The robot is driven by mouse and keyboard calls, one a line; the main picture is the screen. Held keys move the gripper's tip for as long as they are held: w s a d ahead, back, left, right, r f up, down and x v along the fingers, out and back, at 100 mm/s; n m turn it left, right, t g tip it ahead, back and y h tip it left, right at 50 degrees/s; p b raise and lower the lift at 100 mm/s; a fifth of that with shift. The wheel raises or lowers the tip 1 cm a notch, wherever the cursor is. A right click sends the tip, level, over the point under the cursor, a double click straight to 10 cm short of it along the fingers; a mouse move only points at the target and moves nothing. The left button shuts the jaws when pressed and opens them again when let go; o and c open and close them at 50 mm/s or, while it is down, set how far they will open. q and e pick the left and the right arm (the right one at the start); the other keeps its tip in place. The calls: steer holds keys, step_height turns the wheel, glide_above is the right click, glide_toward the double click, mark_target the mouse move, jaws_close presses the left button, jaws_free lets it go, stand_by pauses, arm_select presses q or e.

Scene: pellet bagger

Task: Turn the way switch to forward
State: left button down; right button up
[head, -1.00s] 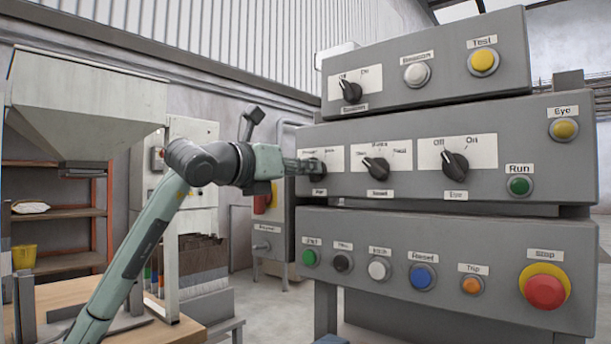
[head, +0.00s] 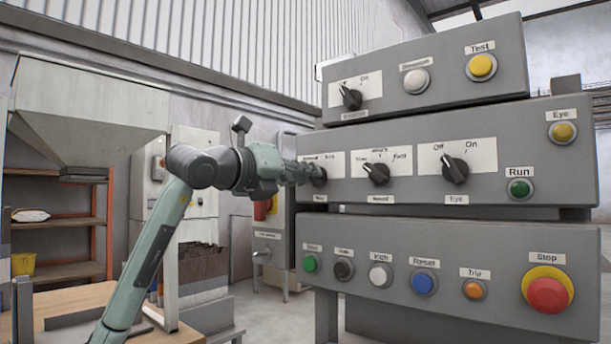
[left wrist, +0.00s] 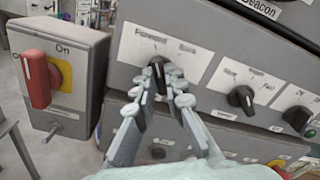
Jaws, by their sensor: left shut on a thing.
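The way switch is a black knob (left wrist: 158,70) on a white plate at the left end of the middle panel. Its plate reads "Forward" at upper left and a blurred word at right. The knob also shows in the head view (head: 318,177), partly behind the fingers. My left gripper (left wrist: 163,80) is shut on the knob, one finger on each side; it comes from the left in the head view (head: 306,173). The knob's pale mark seems to point up, roughly toward "Forward", but the fingers hide part of it. My right gripper is not in view.
A three-position knob (head: 376,173) and the eye switch (head: 455,169) sit further right on the same panel. A row of buttons runs below, with a red stop button (head: 547,290) at right. A red-handled switch box (left wrist: 60,80) stands close at left.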

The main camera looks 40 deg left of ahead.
arm_select(q)
steer(key=c, duration=1.6)
jaws_free()
steer(key=s, duration=1.2)
steer(key=shift+a, duration=0.4)
